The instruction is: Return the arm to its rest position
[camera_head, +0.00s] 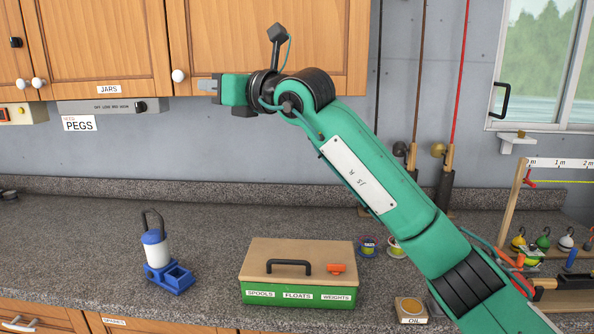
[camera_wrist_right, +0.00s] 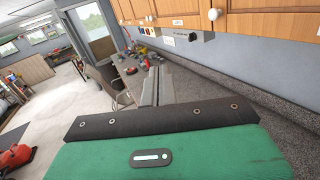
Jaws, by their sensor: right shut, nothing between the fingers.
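My right arm (camera_head: 385,185) is green and comes in from the lower right in the head view. It is raised over the counter and bent at a black joint. My right gripper (camera_head: 208,85) points left, just in front of the wooden cupboard doors near a white knob. Its fingers are shut and empty. In the right wrist view the grey fingers (camera_wrist_right: 155,87) lie together and point along the counter. My left gripper is not in view.
Wooden cupboards (camera_head: 100,45) hang close behind the gripper. Fishing rods (camera_head: 417,80) lean on the wall.

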